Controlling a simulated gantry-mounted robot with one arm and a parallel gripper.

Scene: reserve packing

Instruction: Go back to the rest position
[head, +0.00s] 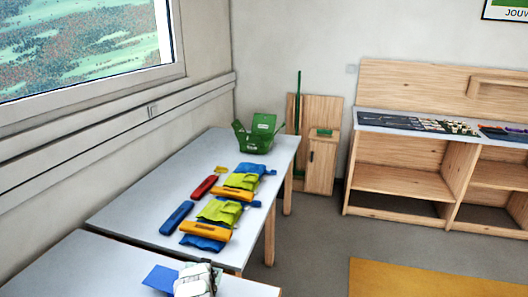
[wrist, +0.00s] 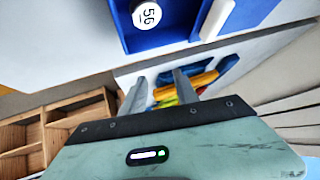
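My gripper (wrist: 160,78) shows in the wrist view with its two grey fingers apart. Nothing is held between them; the far table's coloured items show through the gap. In the head view, a pale part of my arm (head: 195,280) shows at the bottom edge, over the near table (head: 95,272). My fingertips cannot be made out there. A blue container (wrist: 180,38) with a round white disc marked 56 (wrist: 147,15) lies ahead of the fingers in the wrist view, apart from them. A white object (wrist: 216,18) is at its edge.
The far table (head: 140,200) holds blue, yellow and orange bags (head: 216,211), a red case (head: 204,187), a blue case (head: 177,218) and an open green crate (head: 255,138). Wooden shelving (head: 402,180) stands at right. A yellow mat (head: 430,280) lies on the floor.

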